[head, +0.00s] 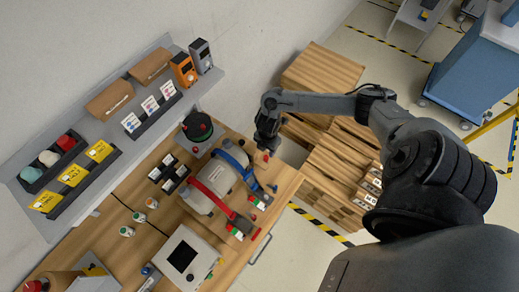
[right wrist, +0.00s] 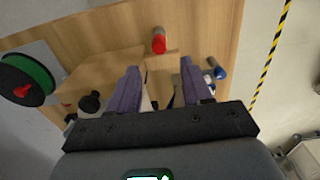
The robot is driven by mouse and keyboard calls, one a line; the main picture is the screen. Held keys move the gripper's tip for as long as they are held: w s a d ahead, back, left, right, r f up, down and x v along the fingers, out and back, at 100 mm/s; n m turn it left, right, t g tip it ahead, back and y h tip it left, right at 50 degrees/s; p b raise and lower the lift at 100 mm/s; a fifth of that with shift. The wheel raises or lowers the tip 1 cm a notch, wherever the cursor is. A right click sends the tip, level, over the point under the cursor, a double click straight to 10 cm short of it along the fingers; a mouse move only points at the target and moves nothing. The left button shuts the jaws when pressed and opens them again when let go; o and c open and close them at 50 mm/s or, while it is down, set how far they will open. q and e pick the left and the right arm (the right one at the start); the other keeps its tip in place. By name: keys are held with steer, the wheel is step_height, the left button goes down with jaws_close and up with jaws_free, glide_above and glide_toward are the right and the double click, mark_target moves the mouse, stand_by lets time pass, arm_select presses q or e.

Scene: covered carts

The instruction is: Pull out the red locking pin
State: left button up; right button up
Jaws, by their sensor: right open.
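A small red-topped piece, which looks like the red locking pin (right wrist: 159,42), stands near the edge of the wooden table in the right wrist view. It shows small and partly hidden in the head view (head: 266,158), just below my right gripper. My right gripper (right wrist: 160,72) is open, with its two purple fingers apart and nothing clearly held between them. The red piece is beyond the fingertips, roughly in line with the gap. In the head view the right gripper (head: 267,142) hangs over the far end of the table. My left gripper is in neither view.
A grey cylinder (head: 219,178) with red and blue straps lies on the table. A green reel (right wrist: 33,72) with a red centre is beside it. A control box (head: 187,258) stands nearer. A shelf (head: 102,134) runs along the wall. Wooden pallets (head: 340,160) stand beyond the table.

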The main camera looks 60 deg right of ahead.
mark_target(266, 157)
steer(key=shift+d, duration=0.1)
stand_by(0.4)
steer(key=shift+f, duration=0.55)
step_height(266, 157, down, 5)
steer(key=b, duration=0.3)
steer(key=shift+f+b, duration=0.15)
steer(key=shift+b, duration=0.15)
steer(key=shift+f+b, duration=0.9)
steer(key=shift+f, duration=0.4)
steer(key=shift+p, duration=0.35)
jaws_close()
